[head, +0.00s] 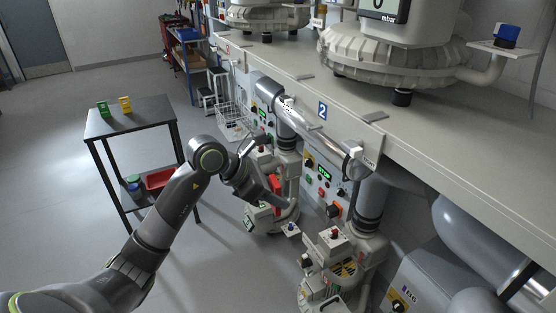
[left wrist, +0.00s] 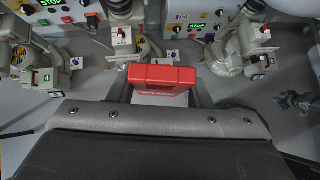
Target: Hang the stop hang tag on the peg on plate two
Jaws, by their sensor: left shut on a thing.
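My left gripper (head: 275,196) is shut on a red tag (head: 276,184), in front of the machines under the bench. In the left wrist view the red tag (left wrist: 162,78) sits between the fingers, with a strip of pale lettering along its lower edge that is too small to read. A blue sign with a 2 (head: 322,111) is on the bench's front edge, right of and above the gripper. I cannot make out the peg on plate two. My right gripper does not show.
A small dark table (head: 140,118) at left carries a green block (head: 102,108) and a yellow block (head: 125,104). A red bin (head: 159,179) is on its lower shelf. Pipes, control panels and valve units crowd the space under the bench (head: 450,150). Floor at left is free.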

